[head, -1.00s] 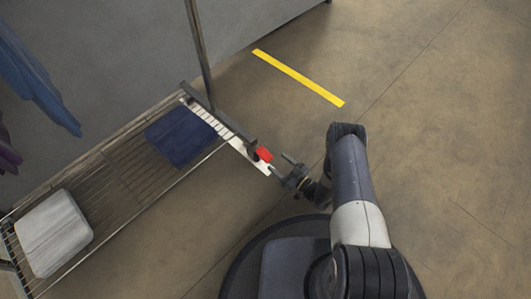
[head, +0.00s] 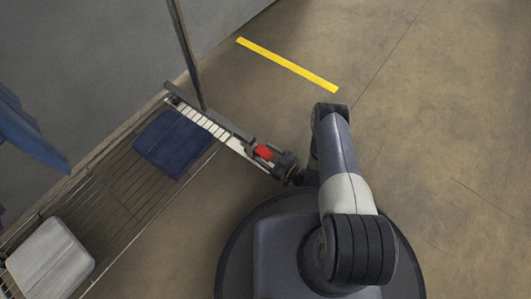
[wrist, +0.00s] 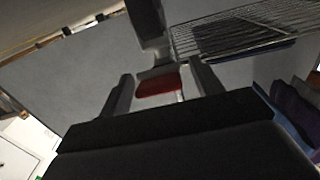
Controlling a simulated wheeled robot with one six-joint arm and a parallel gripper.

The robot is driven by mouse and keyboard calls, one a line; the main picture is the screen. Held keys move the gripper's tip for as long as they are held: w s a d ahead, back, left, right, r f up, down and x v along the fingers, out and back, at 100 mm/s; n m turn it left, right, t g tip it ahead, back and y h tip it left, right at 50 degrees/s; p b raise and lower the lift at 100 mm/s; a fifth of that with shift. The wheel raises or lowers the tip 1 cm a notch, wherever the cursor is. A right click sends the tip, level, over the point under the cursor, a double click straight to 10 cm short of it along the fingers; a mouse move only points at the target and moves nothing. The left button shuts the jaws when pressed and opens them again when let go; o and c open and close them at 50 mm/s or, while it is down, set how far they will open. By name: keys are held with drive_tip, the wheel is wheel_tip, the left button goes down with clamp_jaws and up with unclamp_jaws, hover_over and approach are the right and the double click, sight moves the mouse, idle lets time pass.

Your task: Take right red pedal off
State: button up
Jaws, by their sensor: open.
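The red pedal (head: 264,152) sits at the near end of the rack's base, beside a white strip with dark marks (head: 205,122). My gripper (head: 268,154) is at the pedal, with its fingers around it. In the wrist view the red pedal (wrist: 158,87) lies between the two open fingers of my gripper (wrist: 160,88). I cannot tell whether either finger touches it. Only one red pedal shows; its underside is hidden.
A wire shelf (head: 118,195) runs to the lower left, holding a folded blue cloth (head: 174,143) and a folded pale cloth (head: 50,262). An upright pole (head: 187,55) rises from the base. A yellow floor strip (head: 288,65) lies beyond. Floor at right is clear.

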drive_tip(key=shift+c, duration=0.2)
drive_tip(key=c, duration=0.9)
drive_tip(key=shift+c, duration=0.2)
drive_tip(key=shift+r+p, duration=0.2)
drive_tip(key=shift+p, duration=0.15)
drive_tip(key=shift+w+a+r+g+h+p, duration=0.1)
drive_tip(key=shift+r+g+h+p, duration=0.1)
drive_tip(key=shift+g+h+p, duration=0.7)
drive_tip(key=shift+a+g+h+p, duration=0.1)
drive_tip(key=shift+g+h+p, duration=0.75)
drive_tip(key=shift+h, duration=0.65)
